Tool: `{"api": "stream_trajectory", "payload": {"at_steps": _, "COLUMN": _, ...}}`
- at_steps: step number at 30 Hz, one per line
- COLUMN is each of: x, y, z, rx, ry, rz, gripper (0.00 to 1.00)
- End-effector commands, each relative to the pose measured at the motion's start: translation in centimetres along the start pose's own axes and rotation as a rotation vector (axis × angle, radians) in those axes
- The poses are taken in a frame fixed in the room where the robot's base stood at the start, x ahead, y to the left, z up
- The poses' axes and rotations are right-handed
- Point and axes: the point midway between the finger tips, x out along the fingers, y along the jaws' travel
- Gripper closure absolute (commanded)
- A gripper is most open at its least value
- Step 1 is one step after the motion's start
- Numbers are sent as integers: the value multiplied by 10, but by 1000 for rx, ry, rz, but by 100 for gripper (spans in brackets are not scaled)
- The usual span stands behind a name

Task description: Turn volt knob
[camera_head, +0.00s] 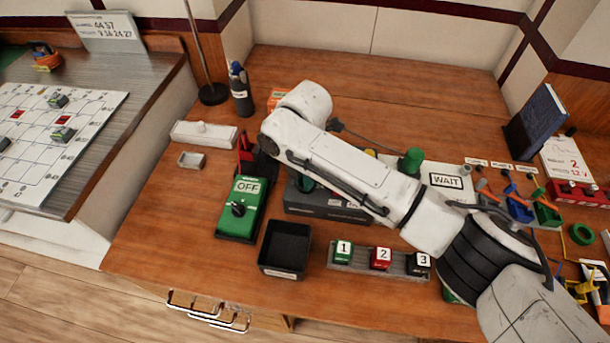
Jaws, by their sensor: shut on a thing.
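My arm reaches in from the lower right and bends back at its raised wrist. A dark part of my gripper (268,166) shows below the wrist; the arm hides most of it. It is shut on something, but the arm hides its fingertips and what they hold. A grey box (330,208) stands under the arm, with a small green part (304,184) showing at its left end. I cannot tell whether this is the volt knob. A green box (229,226) marked OFF, with a black knob (237,209) on top, stands in front of the gripper.
An empty black tray (270,268) and a rack (333,262) of numbered blocks stand near the front edge. A white panel (450,171) marked WAIT is right of the arm.

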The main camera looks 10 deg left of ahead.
Motion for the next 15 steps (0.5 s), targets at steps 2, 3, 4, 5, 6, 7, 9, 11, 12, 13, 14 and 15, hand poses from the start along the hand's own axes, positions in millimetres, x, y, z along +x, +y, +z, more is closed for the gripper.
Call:
{"api": "stream_trajectory", "payload": {"at_steps": 2, "x": -2, "y": 0, "z": -1, "rx": 43, "ry": 3, "rz": -1, "gripper": 100}}
{"api": "stream_trajectory", "payload": {"at_steps": 3, "x": -2, "y": 0, "z": -1, "rx": 69, "ry": 3, "rz": -2, "gripper": 100}}
{"api": "stream_trajectory", "payload": {"at_steps": 4, "x": -2, "y": 0, "z": -1, "rx": 91, "ry": 3, "rz": -2, "gripper": 100}}
{"api": "stream_trajectory", "payload": {"at_steps": 5, "x": -2, "y": 0, "z": -1, "rx": 113, "ry": 4, "rz": -2, "gripper": 100}}
{"api": "stream_trajectory", "payload": {"at_steps": 6, "x": -2, "y": 1, "z": -1, "rx": 146, "ry": 3, "rz": -2, "gripper": 100}}
{"api": "stream_trajectory", "payload": {"at_steps": 7, "x": -2, "y": 1, "z": -1, "rx": 172, "ry": 3, "rz": -2, "gripper": 100}}
{"api": "stream_trajectory", "payload": {"at_steps": 9, "x": -2, "y": 1, "z": -1, "rx": 235, "ry": 4, "rz": -2, "gripper": 100}}
{"api": "stream_trajectory", "payload": {"at_steps": 11, "x": -2, "y": 1, "z": -1, "rx": 290, "ry": 3, "rz": -1, "gripper": 100}}
{"api": "stream_trajectory", "payload": {"at_steps": 12, "x": -2, "y": 1, "z": -1, "rx": 327, "ry": 4, "rz": -2, "gripper": 100}}
{"api": "stream_trajectory", "payload": {"at_steps": 13, "x": -2, "y": 2, "z": -1, "rx": 354, "ry": 4, "rz": -2, "gripper": 100}}
{"api": "stream_trajectory", "payload": {"at_steps": 14, "x": -2, "y": 2, "z": -1, "rx": 381, "ry": 2, "rz": -2, "gripper": 100}}
{"api": "stream_trajectory", "payload": {"at_steps": 15, "x": -2, "y": 2, "z": 0, "rx": 417, "ry": 3, "rz": -2, "gripper": 100}}
